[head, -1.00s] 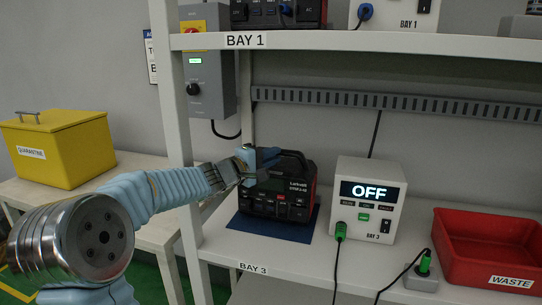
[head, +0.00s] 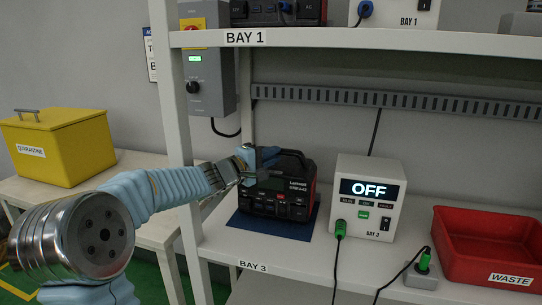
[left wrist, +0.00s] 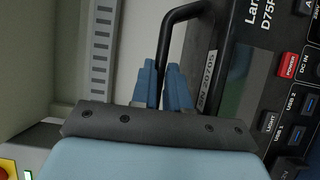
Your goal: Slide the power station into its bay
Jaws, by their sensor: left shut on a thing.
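The power station (head: 285,200) is a black and red unit with a carry handle (head: 297,155) on top. It stands upright on a blue mat (head: 247,222) on the shelf labelled BAY 3. My left gripper (head: 262,158) reaches in from the left to its top. In the left wrist view the blue fingers (left wrist: 165,88) are shut on either side of the black handle (left wrist: 170,45), beside the power station's front panel (left wrist: 285,80) with POWER, LIGHT and USB markings. The handle's far end is partly hidden. My right gripper is not in view.
A white tester (head: 370,205) reading OFF, with a green plug, stands right of the power station. A red WASTE bin (head: 490,250) is farther right. The BAY 1 shelf (head: 330,40) is overhead, a shelf post (head: 175,110) at left. A yellow QUARANTINE box (head: 70,150) stands far left.

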